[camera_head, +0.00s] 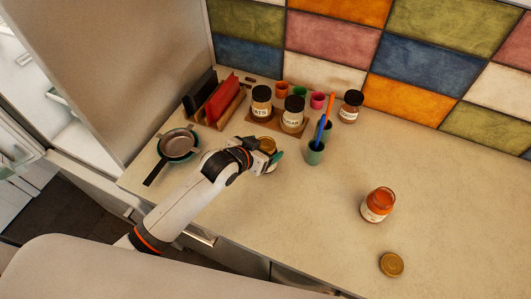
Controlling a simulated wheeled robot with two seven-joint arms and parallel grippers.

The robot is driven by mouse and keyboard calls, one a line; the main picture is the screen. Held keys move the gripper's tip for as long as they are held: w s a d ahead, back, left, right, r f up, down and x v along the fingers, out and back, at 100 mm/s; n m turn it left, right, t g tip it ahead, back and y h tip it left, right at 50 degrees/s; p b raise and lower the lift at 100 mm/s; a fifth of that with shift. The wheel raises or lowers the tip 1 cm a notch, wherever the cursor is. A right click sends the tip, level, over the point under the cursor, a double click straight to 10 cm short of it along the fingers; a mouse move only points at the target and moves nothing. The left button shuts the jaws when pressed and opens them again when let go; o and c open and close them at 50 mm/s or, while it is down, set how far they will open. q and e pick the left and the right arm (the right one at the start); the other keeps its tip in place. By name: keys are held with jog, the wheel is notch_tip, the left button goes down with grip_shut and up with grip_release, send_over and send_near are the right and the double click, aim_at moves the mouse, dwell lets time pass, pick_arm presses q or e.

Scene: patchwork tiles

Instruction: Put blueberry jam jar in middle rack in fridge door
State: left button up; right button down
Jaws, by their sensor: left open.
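My left gripper (272,160) reaches over the counter from the lower left, with its jaws open. A jar with a gold lid (267,145) is right at the gripper and partly hidden behind it. Its label and contents cannot be read, so I cannot tell whether it is the blueberry jam jar. I cannot tell whether the fingers touch it. White panels and edges (22,60) at the far left may be part of the fridge. The middle door rack cannot be made out. My right gripper is not in view.
Black-lidded jars (262,101), a teal cup with utensils (315,153) and a small pan (178,144) surround the gripper. The right side of the counter (460,220) is clear.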

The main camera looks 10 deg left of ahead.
aim_at(266, 143)
pick_arm(q)
jog(key=shift+w+r+p+x, duration=0.1)
jog(key=shift+p+x, duration=0.2)
jog(key=shift+x, duration=0.7)
jog(key=shift+w+r+p+x, duration=0.1)
jog(key=shift+p+x, duration=0.15)
jog(key=shift+x, duration=0.75)
jog(key=shift+a, duration=0.15)
jog(key=c, duration=1.5)
jog(key=shift+r, duration=0.2)
jog(key=shift+c, duration=0.5)
